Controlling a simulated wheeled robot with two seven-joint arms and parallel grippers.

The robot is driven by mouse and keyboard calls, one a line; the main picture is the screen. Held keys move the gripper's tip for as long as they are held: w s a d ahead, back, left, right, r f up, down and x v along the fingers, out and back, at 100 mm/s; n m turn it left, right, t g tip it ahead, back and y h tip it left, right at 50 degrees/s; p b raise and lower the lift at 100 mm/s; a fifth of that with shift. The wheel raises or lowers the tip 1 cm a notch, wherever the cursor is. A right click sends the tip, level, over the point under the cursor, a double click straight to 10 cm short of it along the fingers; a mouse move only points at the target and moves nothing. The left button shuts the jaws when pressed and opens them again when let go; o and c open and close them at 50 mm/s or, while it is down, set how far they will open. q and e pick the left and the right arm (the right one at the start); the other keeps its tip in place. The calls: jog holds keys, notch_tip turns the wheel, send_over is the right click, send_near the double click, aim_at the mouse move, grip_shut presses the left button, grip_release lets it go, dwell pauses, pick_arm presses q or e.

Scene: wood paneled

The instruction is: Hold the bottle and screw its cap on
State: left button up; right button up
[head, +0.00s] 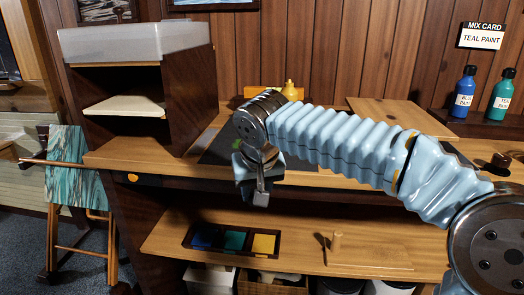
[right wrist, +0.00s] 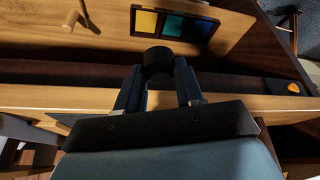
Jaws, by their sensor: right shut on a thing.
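My right gripper (head: 260,186) reaches in from the right and points down at the front edge of the workbench. In the right wrist view its two fingers (right wrist: 158,76) are shut on a dark, round, cap-like piece (right wrist: 158,60). A blue paint bottle (head: 464,92) and a teal paint bottle (head: 502,97) stand upright with dark tops at the far right. A small yellow bottle-shaped thing (head: 291,91) shows behind my arm. I cannot tell which bottle the held piece fits. My left gripper is in neither view.
The workbench top (head: 130,152) is partly hidden by my arm. A dark cabinet (head: 185,100) stands at left; an easel (head: 78,175) is beside the bench.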

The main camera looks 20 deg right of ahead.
notch_tip(320, 180, down, 30)
jog(key=w+n+y, duration=0.1)
jog(key=n, duration=0.1)
jog(key=shift+w+a, duration=0.2)
jog(key=shift+a, duration=0.25)
jog(key=shift+w+d+r, duration=0.15)
jog(key=shift+d+r, duration=0.05)
